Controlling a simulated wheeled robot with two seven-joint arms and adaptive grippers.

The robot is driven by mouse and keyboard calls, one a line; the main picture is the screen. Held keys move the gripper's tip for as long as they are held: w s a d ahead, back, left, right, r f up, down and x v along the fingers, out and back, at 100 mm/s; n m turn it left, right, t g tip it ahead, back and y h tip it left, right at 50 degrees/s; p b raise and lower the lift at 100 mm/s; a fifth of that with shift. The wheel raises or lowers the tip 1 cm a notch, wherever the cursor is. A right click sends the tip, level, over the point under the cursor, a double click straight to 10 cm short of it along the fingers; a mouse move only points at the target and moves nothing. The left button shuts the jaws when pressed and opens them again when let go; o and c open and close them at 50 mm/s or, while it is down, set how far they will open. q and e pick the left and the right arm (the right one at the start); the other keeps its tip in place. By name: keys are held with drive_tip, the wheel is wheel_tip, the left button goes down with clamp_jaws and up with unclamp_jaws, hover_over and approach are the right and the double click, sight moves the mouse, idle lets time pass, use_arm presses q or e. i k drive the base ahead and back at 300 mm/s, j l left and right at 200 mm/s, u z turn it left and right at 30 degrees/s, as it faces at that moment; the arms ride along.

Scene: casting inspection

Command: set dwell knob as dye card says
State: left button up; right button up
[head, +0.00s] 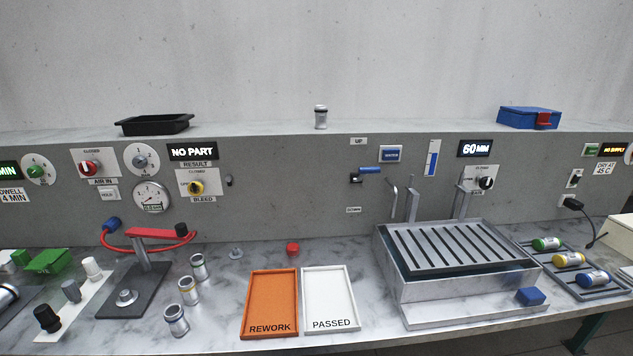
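A round white dial with a small green knob (36,170) is on the grey panel at the far left of the head view. A display (8,171) to its left is cut by the picture edge and shows "MIN"; its number is out of view. A white card (13,195) below reads "DWELL 4 MIN", also partly cut off. The marks around the dial and the knob's exact setting are too small to read. Neither of my grippers is in view.
A red air-in knob (88,168), a gauge (151,197) and a yellow bleed knob (196,187) are further right on the panel. Below stand a red-handled clamp fixture (140,250), a green object (48,261) and several metal cylinders. An orange rework tray (270,285) lies at centre.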

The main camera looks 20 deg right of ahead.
sight(34, 171)
drive_tip(key=z, duration=0.25)
drive_tip(key=u, duration=1.4)
